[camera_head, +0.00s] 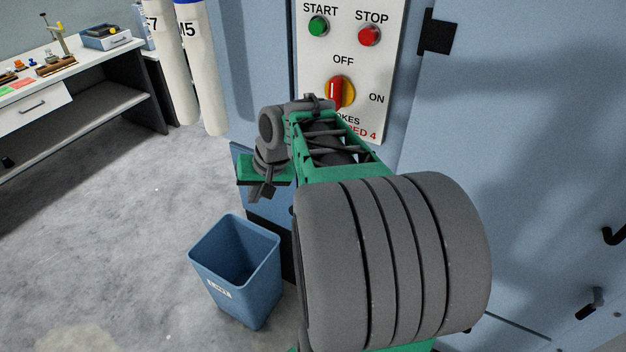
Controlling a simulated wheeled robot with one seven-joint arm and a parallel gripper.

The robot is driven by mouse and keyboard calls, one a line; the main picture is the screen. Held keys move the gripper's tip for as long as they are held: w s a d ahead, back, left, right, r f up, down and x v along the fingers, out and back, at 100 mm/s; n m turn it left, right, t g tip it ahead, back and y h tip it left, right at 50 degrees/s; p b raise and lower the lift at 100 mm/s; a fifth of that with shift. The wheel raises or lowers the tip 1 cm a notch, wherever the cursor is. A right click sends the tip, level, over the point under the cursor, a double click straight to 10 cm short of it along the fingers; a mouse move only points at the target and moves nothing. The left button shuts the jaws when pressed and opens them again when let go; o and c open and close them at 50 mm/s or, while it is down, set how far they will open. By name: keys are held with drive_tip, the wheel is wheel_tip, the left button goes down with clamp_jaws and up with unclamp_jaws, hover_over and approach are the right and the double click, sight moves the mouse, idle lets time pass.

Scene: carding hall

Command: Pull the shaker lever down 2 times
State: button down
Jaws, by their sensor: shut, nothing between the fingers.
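My gripper (262,190) is at the end of my green and grey arm, left of the control panel and above the blue bin. Its small dark fingers look shut and hold nothing. I cannot make out a shaker lever for certain; my arm covers much of the machine's front. The white control panel (384,80) has a green START button (318,26), a red STOP button (369,35) and a red and yellow OFF/ON switch (341,92).
An open blue bin (235,285) stands on the grey floor beside the machine. A black hook (613,235) and a dark handle-like part (590,303) are on the blue machine at right. White cylinders (175,75) and a workbench (75,70) stand at back left. The left floor is clear.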

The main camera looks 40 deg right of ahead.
drive_tip(key=d+r+m+t+p, duration=0.1)
drive_tip(key=d+r+m+p, duration=0.1)
drive_tip(key=d, duration=0.8)
drive_tip(key=s+d+r+m+t+p, duration=0.1)
drive_tip(key=d+m, duration=0.3)
drive_tip(key=d, duration=0.7)
drive_tip(key=shift+r+t+y+p, duration=0.3)
drive_tip(key=shift+r+t+p, duration=0.05)
drive_tip(key=shift+t, duration=0.15)
drive_tip(key=f+b, duration=0.2)
drive_tip(key=a+f+b, duration=0.1)
drive_tip(key=f+b, duration=0.1)
drive_tip(key=b, duration=0.1)
drive_tip(key=a+f+b, duration=0.1)
drive_tip(key=f+b, duration=0.1)
drive_tip(key=shift+s+f+b, duration=0.3)
drive_tip(key=shift+s+b, duration=0.1)
drive_tip(key=shift+s+a+f+b, duration=0.15)
drive_tip(key=shift+a+f+b, duration=0.3)
drive_tip(key=shift+f, duration=0.4)
drive_tip(key=shift+f, duration=0.1)
drive_tip(key=shift+a+f, duration=0.15)
drive_tip(key=shift+f, duration=0.15)
